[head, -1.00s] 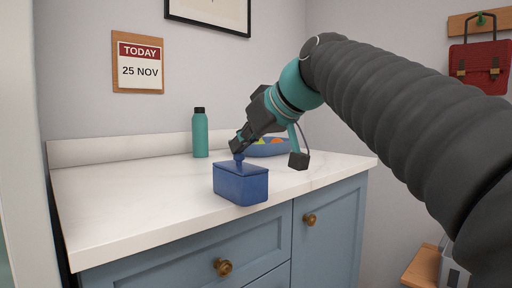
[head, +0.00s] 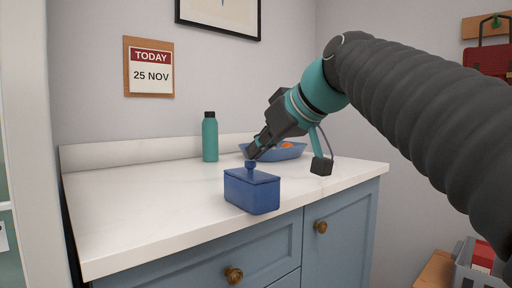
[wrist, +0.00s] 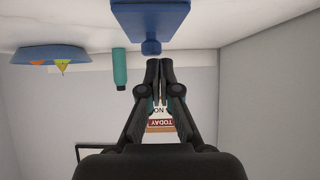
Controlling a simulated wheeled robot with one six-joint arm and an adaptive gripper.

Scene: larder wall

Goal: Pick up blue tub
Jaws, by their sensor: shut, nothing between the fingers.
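The blue tub (head: 252,190) is a box with a lid and a round knob on top. It stands upright on the white counter near its front edge. In the wrist view the tub (wrist: 150,22) shows upside down at the top, its knob just beyond my fingertips. My gripper (head: 252,154) is above the tub, close to the knob. In the wrist view my gripper (wrist: 153,62) has its fingers together with nothing between them. The knob appears apart from the fingertips by a small gap in the wrist view.
A green bottle (head: 210,137) stands at the back of the counter (head: 140,205). A blue bowl (head: 290,152) with orange and yellow items is behind my gripper. Free counter lies left of the tub. A grey crate (head: 480,265) is at the lower right.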

